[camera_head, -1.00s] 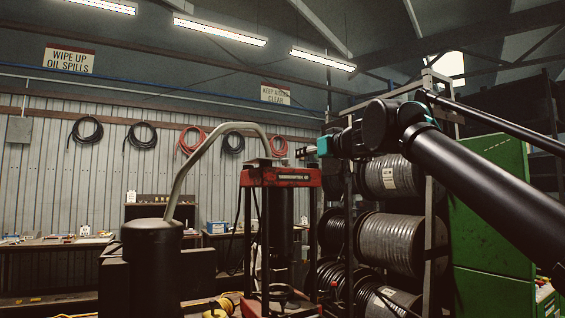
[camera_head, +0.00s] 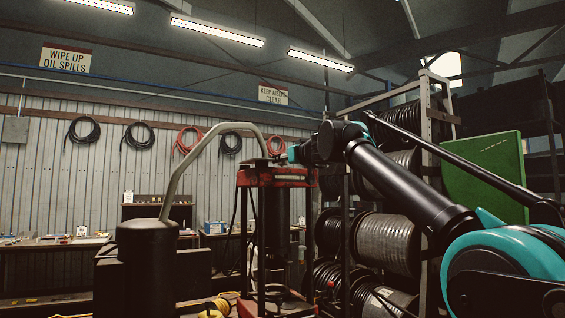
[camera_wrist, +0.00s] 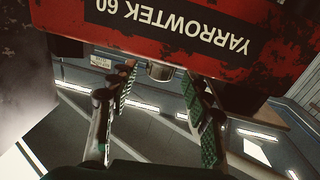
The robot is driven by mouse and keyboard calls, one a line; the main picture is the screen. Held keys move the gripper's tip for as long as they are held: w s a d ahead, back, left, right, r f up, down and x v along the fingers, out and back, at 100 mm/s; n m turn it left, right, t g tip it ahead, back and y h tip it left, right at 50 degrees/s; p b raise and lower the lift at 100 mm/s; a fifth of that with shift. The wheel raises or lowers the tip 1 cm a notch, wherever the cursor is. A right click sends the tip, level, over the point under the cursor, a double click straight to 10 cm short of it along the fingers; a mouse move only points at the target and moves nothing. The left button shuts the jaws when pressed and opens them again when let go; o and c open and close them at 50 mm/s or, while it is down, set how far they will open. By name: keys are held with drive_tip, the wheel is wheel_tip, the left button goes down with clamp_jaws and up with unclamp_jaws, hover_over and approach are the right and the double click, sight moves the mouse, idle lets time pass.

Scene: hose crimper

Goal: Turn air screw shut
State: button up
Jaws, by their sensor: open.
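The red press head (camera_head: 277,176) stands left of my arm in the head view. In the wrist view its red beam (camera_wrist: 262,62) appears upside down, with a dark label reading YARROWTEK 60. A short metal cylinder (camera_wrist: 160,71), which looks like the air screw, sticks out from the beam's edge. My gripper (camera_wrist: 159,74) is open, with its green-padded fingers on either side of the cylinder and visible gaps to it. Nothing is held. In the head view the fingers are too small and hidden to make out beside the press top.
A curved grey pipe (camera_head: 183,160) rises from a black cylinder (camera_head: 146,262) left of the press. A rack with hose reels (camera_head: 384,243) and a green panel (camera_head: 487,178) stand on the right. A workbench (camera_head: 50,240) runs along the back wall.

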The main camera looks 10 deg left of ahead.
drive_tip(key=shift+x, duration=1.5)
drive_tip(key=shift+c, duration=0.6)
clamp_jaws()
